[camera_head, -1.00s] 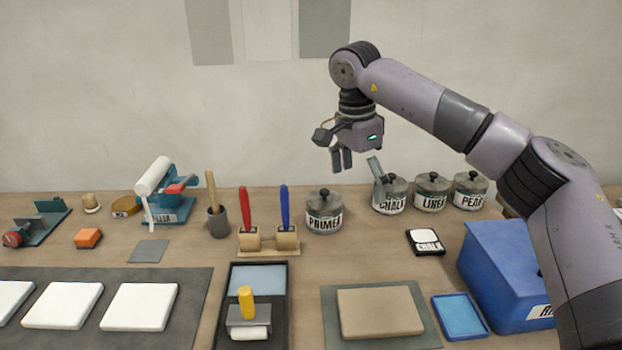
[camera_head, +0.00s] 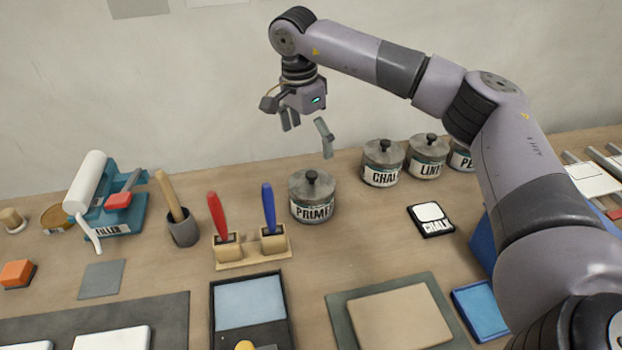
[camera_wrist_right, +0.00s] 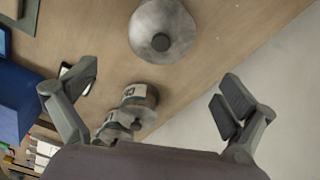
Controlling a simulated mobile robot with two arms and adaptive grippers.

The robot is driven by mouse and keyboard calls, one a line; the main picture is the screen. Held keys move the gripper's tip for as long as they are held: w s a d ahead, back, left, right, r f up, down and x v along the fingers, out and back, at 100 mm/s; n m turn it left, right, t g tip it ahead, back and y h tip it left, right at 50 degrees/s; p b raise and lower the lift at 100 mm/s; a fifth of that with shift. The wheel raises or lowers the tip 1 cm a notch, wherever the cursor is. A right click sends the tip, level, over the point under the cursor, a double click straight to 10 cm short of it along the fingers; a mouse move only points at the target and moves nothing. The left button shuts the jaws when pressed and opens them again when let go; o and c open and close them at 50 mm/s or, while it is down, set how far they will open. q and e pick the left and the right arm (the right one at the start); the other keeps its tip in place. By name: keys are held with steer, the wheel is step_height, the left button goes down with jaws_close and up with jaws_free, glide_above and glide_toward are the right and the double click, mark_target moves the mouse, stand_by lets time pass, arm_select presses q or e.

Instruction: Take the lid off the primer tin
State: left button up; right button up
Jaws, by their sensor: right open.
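The primer tin (camera_head: 313,211) is a squat grey tin with a white label, standing upright on the bench. Its grey lid (camera_head: 311,184) with a black knob is on it. My right gripper (camera_head: 306,130) is open and empty, above the tin in the head view and apart from it. In the right wrist view a round lid with a dark knob, apparently the primer tin's lid (camera_wrist_right: 164,28), lies at the top, beyond the open right gripper (camera_wrist_right: 160,90). My left gripper is not in view.
A brush stand (camera_head: 250,254) is at the front left of the primer tin. The wall (camera_head: 180,90) rises behind.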

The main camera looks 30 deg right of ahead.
glide_above(311, 173)
step_height(311, 173, down, 5)
steer(key=shift+a+r+p, duration=0.1)
steer(key=shift+p, duration=0.35)
steer(key=shift+f, duration=0.45)
steer(key=shift+f+p, duration=0.35)
steer(key=shift+p, duration=0.05)
step_height(311, 173, down, 4)
steer(key=shift+r+p, duration=0.2)
steer(key=shift+p, duration=0.5)
steer(key=shift+f, duration=0.45)
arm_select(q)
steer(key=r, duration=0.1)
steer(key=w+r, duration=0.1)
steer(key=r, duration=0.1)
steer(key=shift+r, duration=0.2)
